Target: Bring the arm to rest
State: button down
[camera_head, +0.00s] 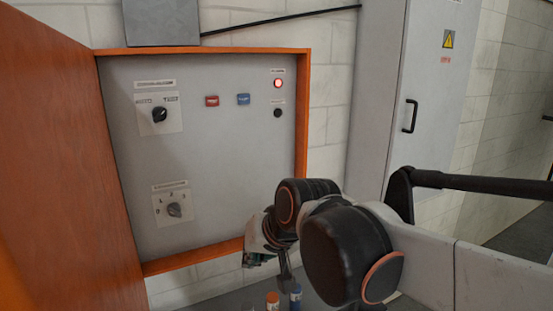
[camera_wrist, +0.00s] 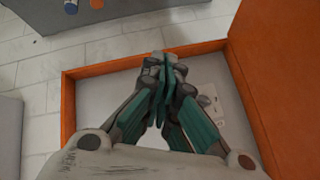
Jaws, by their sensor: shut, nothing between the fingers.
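My gripper (camera_head: 250,258) is in front of the lower right part of the open control panel (camera_head: 210,130), near its bottom orange frame. Much of it is hidden behind my own wrist and arm links. In the wrist view, its teal fingers (camera_wrist: 161,70) are closed together with nothing between them. The grey panel face (camera_wrist: 95,115) and orange frame show behind them. My arm reaches in from the right of the head view, bent at the elbow.
The panel carries an upper knob (camera_head: 159,115), a lower knob (camera_head: 174,210), a red button (camera_head: 211,101), a blue button (camera_head: 243,99) and a lit red lamp (camera_head: 278,84). Its orange door (camera_head: 70,160) stands open at left. Orange-topped (camera_head: 272,301) and blue-topped (camera_head: 296,296) items stand below. A grey cabinet (camera_head: 405,70) is right.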

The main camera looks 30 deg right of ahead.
jog(key=s+f+n+b, duration=0.1)
jog(key=s+f+b, duration=0.2)
jog(key=f, duration=0.3)
jog(key=s+d+f+n+h+b, duration=0.1)
jog(key=s+f+b, duration=0.3)
jog(key=f, duration=0.3)
jog(key=s+f+n+b, duration=0.2)
jog(key=s+f+b, duration=0.1)
jog(key=f, duration=0.3)
jog(key=shift+s+d+f+h+b, duration=0.3)
jog(key=shift+b, duration=0.5)
